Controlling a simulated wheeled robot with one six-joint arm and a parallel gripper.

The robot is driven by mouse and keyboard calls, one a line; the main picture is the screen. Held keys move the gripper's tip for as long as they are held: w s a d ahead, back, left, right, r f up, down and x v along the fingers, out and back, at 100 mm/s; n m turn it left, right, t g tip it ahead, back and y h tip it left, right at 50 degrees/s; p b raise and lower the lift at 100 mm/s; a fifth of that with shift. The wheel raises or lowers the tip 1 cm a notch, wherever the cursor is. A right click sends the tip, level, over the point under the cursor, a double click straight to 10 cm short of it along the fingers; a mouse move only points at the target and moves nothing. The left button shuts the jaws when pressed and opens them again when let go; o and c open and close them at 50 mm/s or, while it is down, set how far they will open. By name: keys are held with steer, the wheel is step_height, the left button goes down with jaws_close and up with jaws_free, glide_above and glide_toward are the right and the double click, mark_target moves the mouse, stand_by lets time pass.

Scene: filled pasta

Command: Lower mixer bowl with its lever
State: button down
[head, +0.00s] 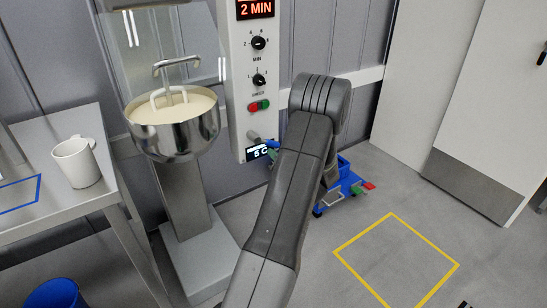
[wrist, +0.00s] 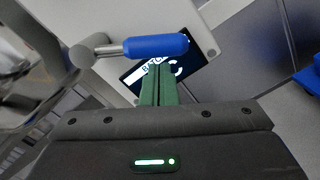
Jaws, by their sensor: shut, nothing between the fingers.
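The mixer bowl (head: 176,137) is a steel bowl with cream-coloured contents, held on the mixer's column with a hook-shaped tool (head: 172,85) reaching into it.
The mixer's control panel (head: 250,75) has knobs, red and green buttons and a 2 MIN display. A steel table (head: 40,215) with a white jug (head: 76,162) stands at left. A blue wheeled cart (head: 347,183) is behind my arm. Floor inside the yellow square (head: 395,260) is clear.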

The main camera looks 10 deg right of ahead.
steer(key=shift+w+d+r+n+b, duration=0.1)
steer(key=shift+d+r+n+b, duration=0.2)
steer(key=shift+n+b, duration=0.3)
steer(key=n+b, duration=0.1)
steer(key=d+r+n+b, duration=0.1)
steer(key=shift+w+n+b, duration=0.2)
steer(key=shift+n+b, duration=0.1)
steer(key=shift+b, duration=0.05)
steer(key=shift+w+d+r+n+y+b, duration=0.1)
steer(key=shift+d+r+n+y+b, duration=0.15)
steer(key=shift+r+n+b, duration=0.55)
steer(key=shift+w+d+r+n+y+b, duration=0.2)
steer(key=shift+r+n+b, duration=0.3)
steer(key=shift+n, duration=0.4)
steer(key=shift+s, duration=0.1)
steer(key=shift+f, duration=0.1)
steer(key=s+d+f+b, duration=0.2)
steer(key=s+d+f, duration=0.1)
steer(key=s, duration=0.7)
steer(key=shift+d+f, duration=0.4)
steer(key=shift+f, duration=0.25)
